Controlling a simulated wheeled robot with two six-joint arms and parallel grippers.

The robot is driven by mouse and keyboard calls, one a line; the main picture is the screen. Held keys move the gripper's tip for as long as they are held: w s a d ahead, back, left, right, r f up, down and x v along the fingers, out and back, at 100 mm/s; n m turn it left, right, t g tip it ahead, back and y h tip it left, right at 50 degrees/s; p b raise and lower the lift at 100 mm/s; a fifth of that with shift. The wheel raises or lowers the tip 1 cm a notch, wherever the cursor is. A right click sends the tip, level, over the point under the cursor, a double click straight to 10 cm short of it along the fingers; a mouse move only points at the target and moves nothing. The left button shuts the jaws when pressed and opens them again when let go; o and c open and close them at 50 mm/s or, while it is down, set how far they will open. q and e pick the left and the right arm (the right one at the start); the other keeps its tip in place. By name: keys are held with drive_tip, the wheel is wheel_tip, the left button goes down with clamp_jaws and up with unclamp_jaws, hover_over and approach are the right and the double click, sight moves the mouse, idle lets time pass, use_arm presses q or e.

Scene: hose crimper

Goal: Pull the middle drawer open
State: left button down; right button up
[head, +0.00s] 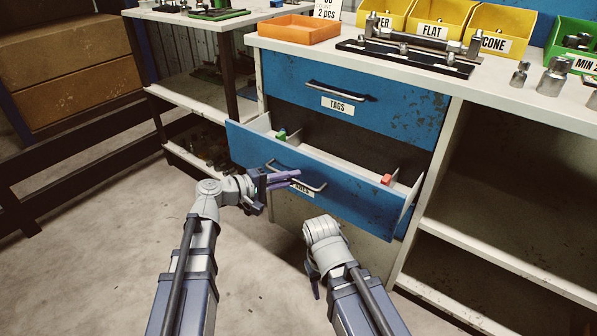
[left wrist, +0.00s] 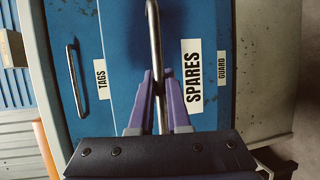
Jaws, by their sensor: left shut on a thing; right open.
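The blue middle drawer (head: 350,203) of the cabinet is pulled out, and its inside shows in the head view. My left gripper (head: 292,177) is shut on the drawer's metal handle (head: 316,187). In the left wrist view the purple fingers (left wrist: 159,88) sit on both sides of the handle bar (left wrist: 153,32). My right gripper (head: 313,280) is open, low in front of the cabinet and apart from the drawer; its fingers are mostly hidden behind its arm.
A green item (head: 282,134) and a red item (head: 386,180) lie in the open drawer. The TAGS drawer (head: 350,95) above is shut. The worktop holds an orange tray (head: 299,29), yellow bins (head: 441,20) and metal fittings (head: 553,77). Open shelves (head: 500,250) stand at right.

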use_arm(q)
drive_tip(key=shift+s+a, duration=0.8)
drive_tip(key=shift+s, duration=0.3)
drive_tip(key=c, duration=1.2)
unclamp_jaws()
drive_tip(key=shift+o, duration=0.2)
drive_tip(key=p+v, duration=0.1)
drive_tip(key=v, duration=0.6)
drive_tip(key=shift+s+a, duration=0.2)
drive_tip(key=shift+a, duration=0.15)
